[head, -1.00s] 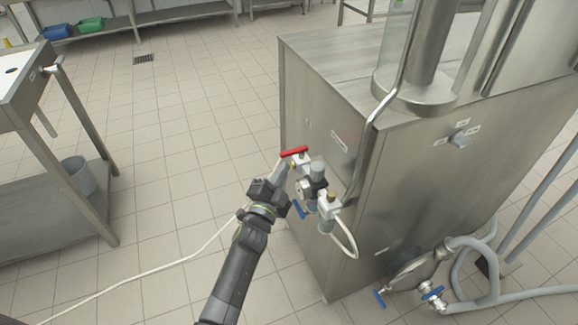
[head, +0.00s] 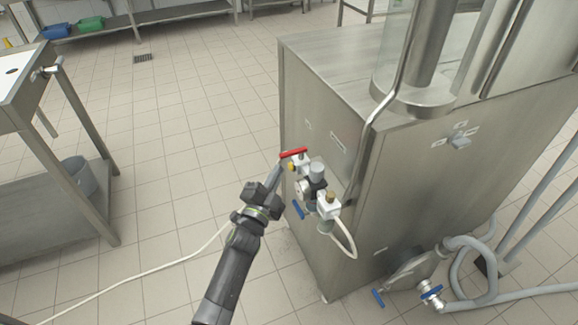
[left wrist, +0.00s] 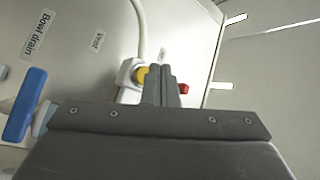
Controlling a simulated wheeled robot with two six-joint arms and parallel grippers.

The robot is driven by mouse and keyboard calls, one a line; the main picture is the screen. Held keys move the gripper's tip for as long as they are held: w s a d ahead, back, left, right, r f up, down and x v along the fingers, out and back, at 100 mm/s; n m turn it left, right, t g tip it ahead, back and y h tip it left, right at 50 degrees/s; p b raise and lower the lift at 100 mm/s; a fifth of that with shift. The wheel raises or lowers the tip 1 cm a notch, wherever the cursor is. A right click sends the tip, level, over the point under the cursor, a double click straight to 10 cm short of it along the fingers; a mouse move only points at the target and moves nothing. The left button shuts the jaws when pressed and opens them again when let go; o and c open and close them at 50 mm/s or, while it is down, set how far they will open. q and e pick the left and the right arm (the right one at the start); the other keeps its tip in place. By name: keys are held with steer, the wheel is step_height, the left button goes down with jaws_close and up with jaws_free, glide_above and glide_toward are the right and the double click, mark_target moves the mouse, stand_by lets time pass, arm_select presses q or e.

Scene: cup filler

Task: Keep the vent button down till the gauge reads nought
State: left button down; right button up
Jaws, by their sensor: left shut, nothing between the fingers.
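My left gripper (head: 281,167) is shut and empty, with its fingertips just left of the air fittings on the machine's side. In the left wrist view a yellow button (left wrist: 141,75) shows close to the left of the fingers (left wrist: 161,86), near a "Vent" label (left wrist: 97,42). I cannot tell whether the fingers touch it. The small round gauge (head: 302,188) sits below; its reading is too small to make out. My right gripper is not in view.
A red handle (head: 293,153) lies just above the fingertips and a blue handle (head: 298,209) below. A white hose (head: 346,240) loops beneath the fittings. The steel machine (head: 300,90) stands at right.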

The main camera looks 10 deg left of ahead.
arm_select(q)
steer(key=s+a, duration=0.1)
steer(key=s+a+p, duration=0.1)
steer(key=a, duration=0.2)
steer(key=shift+s+a+p, duration=0.1)
steer(key=shift+s+p, duration=0.25)
steer(key=shift+s, duration=0.05)
stand_by(0.4)
